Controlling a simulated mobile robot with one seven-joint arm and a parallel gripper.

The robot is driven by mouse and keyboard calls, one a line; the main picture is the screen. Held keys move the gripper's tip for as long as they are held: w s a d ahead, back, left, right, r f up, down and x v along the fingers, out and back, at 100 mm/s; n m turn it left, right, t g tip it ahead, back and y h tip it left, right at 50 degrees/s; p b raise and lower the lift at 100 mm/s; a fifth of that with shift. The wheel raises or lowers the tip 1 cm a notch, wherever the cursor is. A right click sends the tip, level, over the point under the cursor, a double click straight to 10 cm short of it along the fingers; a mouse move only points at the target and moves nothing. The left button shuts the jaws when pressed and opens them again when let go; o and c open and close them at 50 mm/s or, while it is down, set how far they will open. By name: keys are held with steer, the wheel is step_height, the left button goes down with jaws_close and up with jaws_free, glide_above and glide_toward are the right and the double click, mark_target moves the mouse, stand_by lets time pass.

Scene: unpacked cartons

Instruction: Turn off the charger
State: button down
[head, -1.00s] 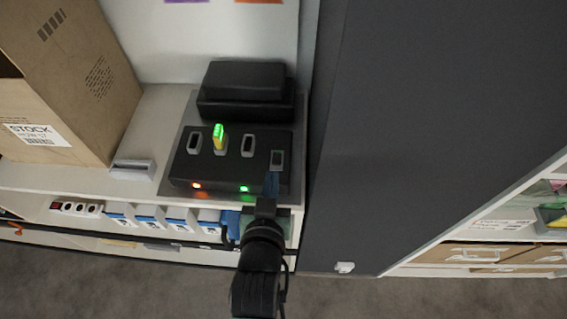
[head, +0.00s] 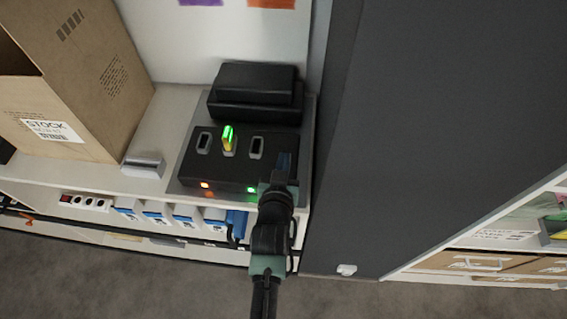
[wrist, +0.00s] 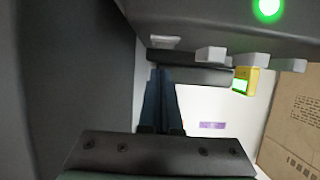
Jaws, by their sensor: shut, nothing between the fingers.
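The charger (head: 200,172) is a black box on the shelf with a row of pale-rimmed slots. An orange light (head: 205,185) and a green light (head: 252,189) glow on its front edge. A yellow device (head: 228,140) with a lit green top stands in one slot; it also shows in the wrist view (wrist: 240,84). My gripper (head: 284,163) is shut and empty over the charger's right end, hiding the rightmost slot. In the wrist view, its blue fingers (wrist: 160,98) are together, with the charger body (wrist: 210,25) along the top. I cannot tell whether the fingertips touch it.
A black box (head: 255,85) sits behind the charger. A tall dark panel (head: 420,130) rises close on the right. A cardboard carton (head: 75,80) and a small grey holder (head: 143,165) stand to the left. Blue-and-white boxes (head: 185,216) and a socket strip (head: 85,202) are below.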

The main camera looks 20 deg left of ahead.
steer(key=shift+s+f, duration=0.1)
steer(key=shift+f, duration=0.8)
steer(key=shift+f, duration=0.1)
steer(key=shift+s+d+f+b, duration=0.1)
steer(key=shift+s+f+b, duration=0.05)
steer(key=shift+f+b, duration=0.65)
steer(key=shift+r, duration=0.35)
steer(key=shift+r+p, duration=0.8)
steer(key=shift+r, duration=0.05)
